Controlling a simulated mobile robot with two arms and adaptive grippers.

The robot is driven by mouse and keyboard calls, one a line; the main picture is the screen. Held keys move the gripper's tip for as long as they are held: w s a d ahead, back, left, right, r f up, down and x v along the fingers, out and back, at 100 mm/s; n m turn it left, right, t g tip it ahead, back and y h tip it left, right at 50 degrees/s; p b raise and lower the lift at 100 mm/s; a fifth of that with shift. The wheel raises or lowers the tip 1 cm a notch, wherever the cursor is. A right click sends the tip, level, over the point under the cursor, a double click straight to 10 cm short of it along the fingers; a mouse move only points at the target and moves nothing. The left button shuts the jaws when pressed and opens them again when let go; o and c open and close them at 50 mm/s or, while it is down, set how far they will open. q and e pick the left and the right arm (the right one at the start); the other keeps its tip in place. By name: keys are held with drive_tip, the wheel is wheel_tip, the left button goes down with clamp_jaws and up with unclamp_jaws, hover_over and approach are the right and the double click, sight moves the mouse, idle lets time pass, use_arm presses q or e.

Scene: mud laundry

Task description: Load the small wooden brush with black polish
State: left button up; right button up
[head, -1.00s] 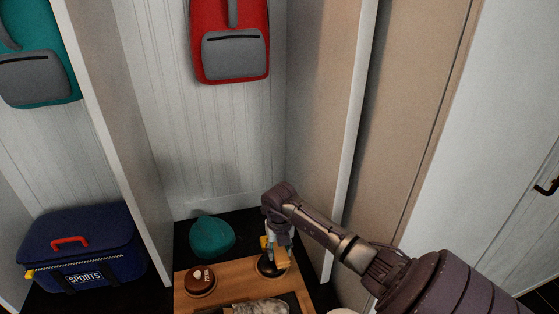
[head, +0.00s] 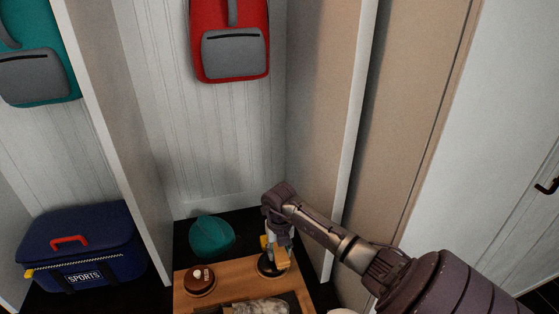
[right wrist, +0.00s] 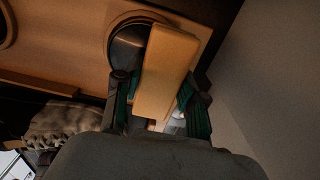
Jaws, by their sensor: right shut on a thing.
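My right gripper (head: 274,246) is shut on the small wooden brush (head: 282,259), just over the dark round tin of black polish (head: 266,267) on the wooden board. In the right wrist view the brush (right wrist: 168,68) lies between the fingers of the gripper (right wrist: 158,92), and its wooden back covers part of the black polish tin (right wrist: 126,48). The bristles are hidden, so I cannot tell whether they touch the polish. My left gripper is not in view.
A brown tin (head: 199,282) sits on the board's (head: 232,277) left. A greyish crumpled item (head: 262,307) lies at the front. A teal rounded item (head: 211,237) is behind the board. Cubby walls rise close on both sides; a sports bag (head: 82,247) is left of the divider.

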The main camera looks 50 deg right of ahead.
sight(279, 251)
drive_tip(key=shift+r, duration=0.1)
wheel_tip(279, 251, up, 7)
drive_tip(key=p, duration=0.6)
idle(1.0)
